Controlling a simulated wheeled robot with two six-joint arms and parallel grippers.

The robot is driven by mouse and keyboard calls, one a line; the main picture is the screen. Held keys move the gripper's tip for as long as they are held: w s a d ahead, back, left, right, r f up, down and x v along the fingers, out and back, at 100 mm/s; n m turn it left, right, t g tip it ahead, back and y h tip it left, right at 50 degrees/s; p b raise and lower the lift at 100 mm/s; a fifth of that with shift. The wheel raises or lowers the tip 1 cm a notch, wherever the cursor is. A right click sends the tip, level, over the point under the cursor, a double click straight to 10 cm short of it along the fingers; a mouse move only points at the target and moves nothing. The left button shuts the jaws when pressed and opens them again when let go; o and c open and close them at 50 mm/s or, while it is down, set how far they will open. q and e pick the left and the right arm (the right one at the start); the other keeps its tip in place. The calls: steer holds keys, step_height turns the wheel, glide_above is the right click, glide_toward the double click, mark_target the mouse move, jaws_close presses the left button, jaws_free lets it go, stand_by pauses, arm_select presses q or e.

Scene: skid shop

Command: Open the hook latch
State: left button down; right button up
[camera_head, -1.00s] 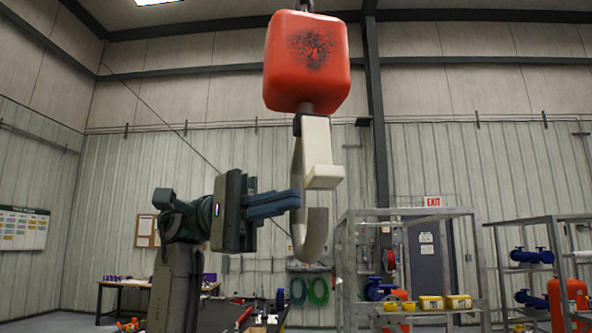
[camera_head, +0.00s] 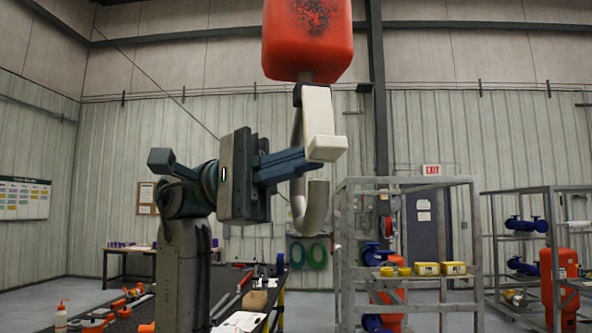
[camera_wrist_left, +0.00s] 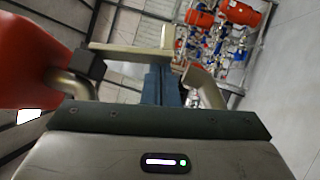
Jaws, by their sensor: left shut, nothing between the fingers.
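A grey hook (camera_head: 319,206) hangs below a large red block (camera_head: 308,38). A cream latch (camera_head: 319,112) slants down from the hook's neck and ends in a blocky tab (camera_head: 327,149) above the hook's curved tip. My left gripper (camera_head: 312,163) is shut and empty, reaching in from the left. Its blue fingers pass across the hook opening, close under the tab; I cannot tell whether they touch it. In the left wrist view the fingers (camera_wrist_left: 161,86) point at the latch (camera_wrist_left: 125,51), with the hook's curve (camera_wrist_left: 206,86) to their right. My right gripper is out of view.
A grey metal rack (camera_head: 410,183) with yellow boxes stands behind the hook at right, and another rack stands farther right. A dark bench with tools is at the lower left. The air around the hook is clear.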

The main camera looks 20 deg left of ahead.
arm_select(q)
steer(key=shift+s+d+f+n, duration=0.1)
steer(key=shift+s+d+n, duration=0.1)
steer(key=shift+n, duration=0.1)
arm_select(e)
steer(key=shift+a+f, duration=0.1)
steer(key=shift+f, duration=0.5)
